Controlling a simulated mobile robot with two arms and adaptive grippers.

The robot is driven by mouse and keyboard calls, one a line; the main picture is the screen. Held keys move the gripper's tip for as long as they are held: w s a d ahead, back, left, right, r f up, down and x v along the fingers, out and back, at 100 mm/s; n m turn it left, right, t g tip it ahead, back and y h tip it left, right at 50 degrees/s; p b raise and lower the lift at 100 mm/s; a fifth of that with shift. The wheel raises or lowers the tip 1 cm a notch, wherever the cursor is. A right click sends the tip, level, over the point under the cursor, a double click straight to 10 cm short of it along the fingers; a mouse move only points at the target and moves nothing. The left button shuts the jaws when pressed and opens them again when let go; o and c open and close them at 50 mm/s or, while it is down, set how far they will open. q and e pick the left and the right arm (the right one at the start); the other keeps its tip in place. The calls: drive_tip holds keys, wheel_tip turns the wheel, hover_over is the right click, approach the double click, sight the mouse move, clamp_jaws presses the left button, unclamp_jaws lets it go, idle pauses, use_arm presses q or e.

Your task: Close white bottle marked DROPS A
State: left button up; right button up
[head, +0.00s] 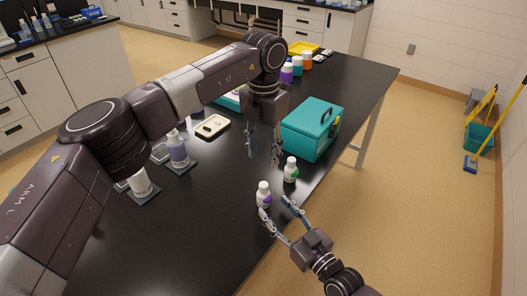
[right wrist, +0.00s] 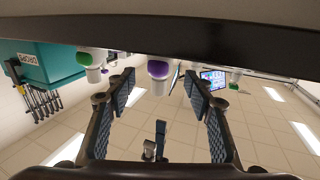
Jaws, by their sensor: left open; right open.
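Two small white bottles stand upright near the table's right edge. One has a purple label patch (head: 263,194), the other a green one (head: 290,170). I cannot read which is DROPS A, nor tell whether either is capped. My right gripper (head: 274,207) is open and low, its fingers spread just in front of the purple-marked bottle. In the right wrist view, which is upside down, the purple-marked bottle (right wrist: 160,69) lies between the open fingers (right wrist: 160,88), and the green-marked bottle (right wrist: 90,60) is to the left. My left gripper (head: 263,154) is open, empty, above the table.
A teal box (head: 312,130) stands just behind the bottles. A beige tray (head: 211,127), a blue-tinted bottle (head: 177,151) and a white container (head: 140,183) are further left. Coloured bottles (head: 298,66) and a yellow tray (head: 303,48) are at the far end. The near table (head: 175,245) is clear.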

drive_tip(key=v, duration=0.5)
drive_tip(key=shift+s+d, duration=0.15)
